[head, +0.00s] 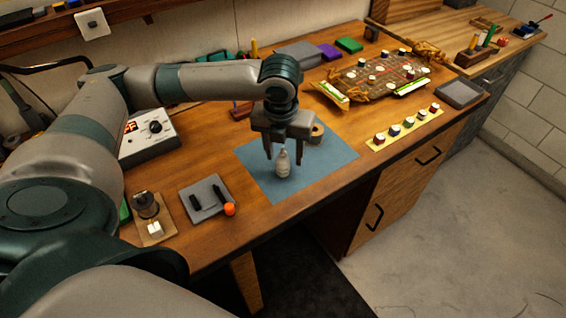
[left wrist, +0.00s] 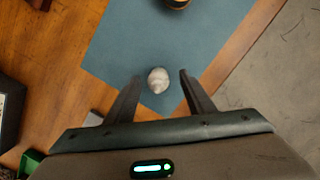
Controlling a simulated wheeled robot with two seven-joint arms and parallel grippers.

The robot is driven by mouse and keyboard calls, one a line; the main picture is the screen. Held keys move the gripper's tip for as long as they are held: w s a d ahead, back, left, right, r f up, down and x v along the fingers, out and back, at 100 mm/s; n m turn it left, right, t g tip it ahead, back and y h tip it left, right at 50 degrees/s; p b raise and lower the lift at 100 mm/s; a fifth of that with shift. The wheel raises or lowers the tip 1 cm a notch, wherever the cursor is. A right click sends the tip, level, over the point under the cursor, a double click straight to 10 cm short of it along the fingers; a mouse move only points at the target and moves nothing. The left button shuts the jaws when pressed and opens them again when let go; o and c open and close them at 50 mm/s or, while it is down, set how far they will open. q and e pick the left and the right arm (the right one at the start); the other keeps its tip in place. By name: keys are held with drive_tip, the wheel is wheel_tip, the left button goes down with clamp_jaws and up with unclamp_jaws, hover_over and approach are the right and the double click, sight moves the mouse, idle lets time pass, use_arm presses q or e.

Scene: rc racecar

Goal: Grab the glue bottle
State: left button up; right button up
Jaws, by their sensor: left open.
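The glue bottle (head: 283,164) is small, whitish and upright on the blue mat (head: 323,170). In the left wrist view the bottle (left wrist: 158,80) shows from above, between and slightly beyond the fingertips. My left gripper (head: 285,154) is open, pointing down over the bottle, with a finger to each side of it. Its fingers also show apart in the left wrist view (left wrist: 160,80), and I see no contact with the bottle. My right gripper is not in view.
A round tape-like item (head: 316,134) sits on the mat behind the bottle. A grey tray (head: 206,197) with black tools and an orange-capped item lies left. A control box (head: 149,137) stands further left. A game-like board (head: 376,76) lies back right.

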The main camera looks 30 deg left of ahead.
sight(282, 160)
use_arm(q)
drive_tip(key=f, duration=0.1)
drive_tip(key=f+p, duration=0.1)
drive_tip(key=f, duration=0.1)
drive_tip(key=shift+s+a+f, duration=0.1)
drive_tip(key=shift+s+a, duration=0.05)
drive_tip(key=shift+s, duration=0.05)
drive_tip(key=shift+w+f, duration=0.1)
drive_tip(key=shift+f, duration=0.4)
drive_tip(key=c, duration=1.1)
